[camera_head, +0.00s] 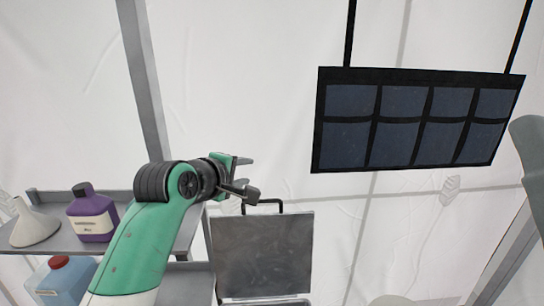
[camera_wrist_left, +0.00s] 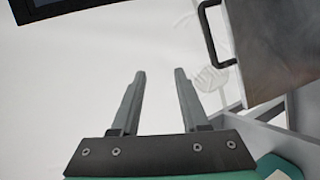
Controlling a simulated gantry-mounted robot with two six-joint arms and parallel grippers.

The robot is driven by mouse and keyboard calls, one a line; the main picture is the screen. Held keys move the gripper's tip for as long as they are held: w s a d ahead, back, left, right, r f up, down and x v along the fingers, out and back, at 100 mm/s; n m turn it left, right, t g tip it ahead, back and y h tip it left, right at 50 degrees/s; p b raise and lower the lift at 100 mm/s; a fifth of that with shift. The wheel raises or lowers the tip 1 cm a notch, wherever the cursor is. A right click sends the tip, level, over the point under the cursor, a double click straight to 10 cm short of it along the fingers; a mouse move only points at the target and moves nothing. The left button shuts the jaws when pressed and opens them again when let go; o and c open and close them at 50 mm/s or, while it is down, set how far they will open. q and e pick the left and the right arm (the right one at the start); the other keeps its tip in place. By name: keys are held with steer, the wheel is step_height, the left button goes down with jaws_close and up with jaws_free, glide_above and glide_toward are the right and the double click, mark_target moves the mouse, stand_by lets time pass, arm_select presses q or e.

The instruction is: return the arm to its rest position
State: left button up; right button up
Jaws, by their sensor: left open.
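My left arm (camera_head: 142,240), green with dark joints, rises from the bottom of the head view, left of centre. My left gripper (camera_head: 250,178) is at its end, pointing to the right, above the grey metal panel. In the left wrist view its two grey fingers (camera_wrist_left: 158,88) stand apart with nothing between them, in front of the white tent wall. My right gripper is not seen; a grey-green piece at the right edge of the head view may be part of my right arm.
A grey panel with a black handle (camera_head: 262,252) stands just below the left gripper. A shelf (camera_head: 50,240) at left holds a purple bottle (camera_head: 92,214), a white funnel (camera_head: 33,224) and, lower, a blue container (camera_head: 62,281). A dark pocket organizer (camera_head: 415,120) hangs at upper right.

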arm_select(q)
steer(key=s+a+r+m+t, duration=0.2)
steer(key=s+r+m+t, duration=0.15)
steer(key=r, duration=0.25)
steer(key=s+a+r+m+t, duration=0.3)
steer(key=r+m+t, duration=0.1)
steer(key=r, duration=0.2)
steer(key=s+a+r+m+t, duration=0.1)
steer(key=s+r+m+t, duration=0.1)
steer(key=s, duration=0.6)
steer(key=s+a+r+m+t+y, duration=0.1)
steer(key=s+a+r+m+t, duration=0.1)
steer(key=s, duration=0.6)
steer(key=s+a+r+m+t+y, duration=0.1)
steer(key=s+r+m+t, duration=0.1)
steer(key=s, duration=0.7)
steer(key=shift+a+m+t, duration=0.35)
steer(key=shift+m+t, duration=0.1)
steer(key=shift+t, duration=0.1)
steer(key=shift+r, duration=0.1)
